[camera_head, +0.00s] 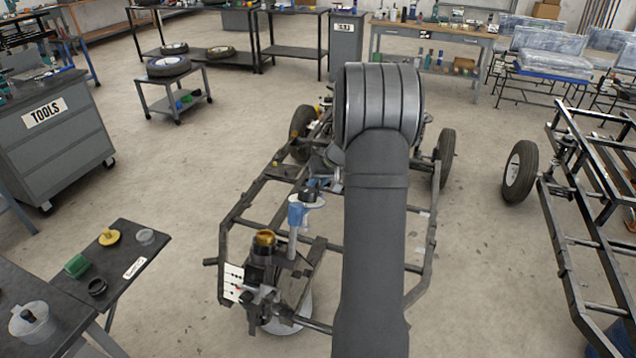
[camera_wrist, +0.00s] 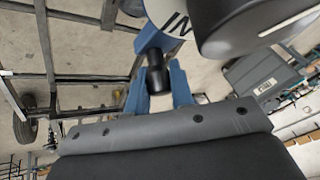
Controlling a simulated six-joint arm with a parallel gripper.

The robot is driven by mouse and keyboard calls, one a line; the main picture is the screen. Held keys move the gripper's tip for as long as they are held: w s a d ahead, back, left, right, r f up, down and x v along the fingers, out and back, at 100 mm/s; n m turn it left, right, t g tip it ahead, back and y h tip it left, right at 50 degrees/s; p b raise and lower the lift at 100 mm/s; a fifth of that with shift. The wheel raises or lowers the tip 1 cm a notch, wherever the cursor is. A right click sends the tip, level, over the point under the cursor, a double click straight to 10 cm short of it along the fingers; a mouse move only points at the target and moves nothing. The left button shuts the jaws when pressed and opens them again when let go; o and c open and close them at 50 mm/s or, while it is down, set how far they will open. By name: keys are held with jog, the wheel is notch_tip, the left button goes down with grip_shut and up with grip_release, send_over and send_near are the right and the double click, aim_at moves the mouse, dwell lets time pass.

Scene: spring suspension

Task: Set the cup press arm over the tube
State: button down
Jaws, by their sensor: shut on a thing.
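The cup press arm (camera_head: 297,213) is a blue piece on an upright silver post, with a dark knob (camera_head: 311,196) at its right. The tube (camera_head: 262,254) is dark with an amber rim and stands left of and nearer than the post. The press arm looks beside the tube, not over it. In the wrist view, my gripper (camera_wrist: 157,80) has blue fingers shut on a black knob (camera_wrist: 156,70), with a blue piece (camera_wrist: 150,37) just beyond. In the head view, my own arm hides most of the area right of the post, and my gripper is not clear.
A black vehicle frame (camera_head: 421,280) with wheels surrounds the post. A small dark table (camera_head: 115,285) with a yellow part, a green part and a black ring is at left. A white "IN" label (camera_wrist: 178,22) and a large dark rounded body (camera_wrist: 240,22) are close in the wrist view.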

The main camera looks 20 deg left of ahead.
jog(key=shift+a+n, duration=0.3)
jog(key=shift+a, duration=0.15)
jog(key=s+a+r+n+g+y, duration=0.1)
jog(key=s+a+n+g+y, duration=0.25)
jog(key=a+n, duration=0.5)
jog(key=s+a+r+n+g+h, duration=0.1)
jog(key=s+a+r+n+g, duration=0.1)
jog(key=s, duration=0.4)
jog(key=s+a+r+n+g+h, duration=0.2)
jog(key=s+a+r+n+g, duration=0.1)
jog(key=s+a+n+g, duration=0.1)
jog(key=shift+s+a+r+n+g, duration=0.15)
jog(key=shift+s+a+n+g, duration=0.15)
jog(key=shift+s+n+g, duration=0.85)
jog(key=shift+w+n+t, duration=0.15)
jog(key=shift+n+t, duration=0.15)
jog(key=c, duration=1.3)
grip_release()
jog(key=shift+o, duration=0.2)
jog(key=v, duration=1.2)
